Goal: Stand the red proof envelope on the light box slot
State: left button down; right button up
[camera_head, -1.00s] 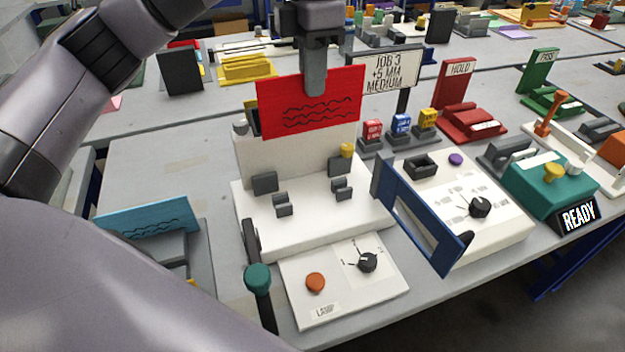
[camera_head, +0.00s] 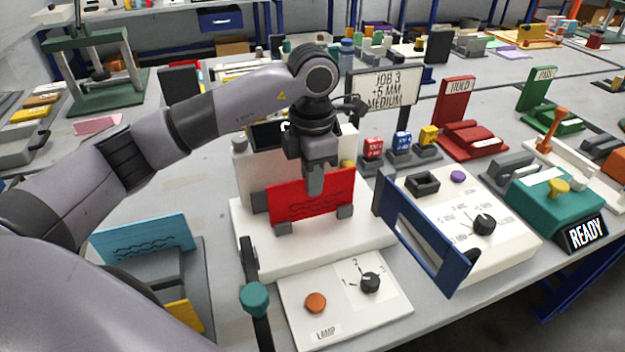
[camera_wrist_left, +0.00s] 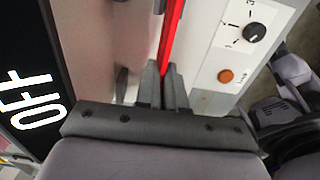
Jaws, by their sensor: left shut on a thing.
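The red proof envelope (camera_head: 312,200), a flat red card with wavy dark lines, stands upright at the light box (camera_head: 262,240), a white unit with a raised back panel. Its lower edge is at the grey blocks of the slot (camera_head: 283,228); I cannot tell whether it is fully seated. My left gripper (camera_head: 315,185) is shut on the envelope's upper middle. In the left wrist view the gripper (camera_wrist_left: 163,85) grips the envelope (camera_wrist_left: 171,35), seen edge-on. My right gripper is not in view.
The lamp panel (camera_head: 375,325) with an orange button and a black dial lies in front. A blue frame (camera_head: 425,235) stands to the right. A blue card (camera_head: 145,243) stands at the left. A job sign (camera_head: 385,88) stands behind. A dark OFF display (camera_wrist_left: 35,95) shows in the wrist view.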

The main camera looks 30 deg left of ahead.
pick_arm(q)
jog(key=shift+f, duration=0.45)
jog(key=shift+f, duration=0.2)
jog(key=c, duration=1.2)
grip_release()
jog(key=shift+r, duration=0.1)
jog(key=shift+c, duration=0.2)
notch_tip(320, 180, up, 12)
jog(key=shift+r, duration=0.15)
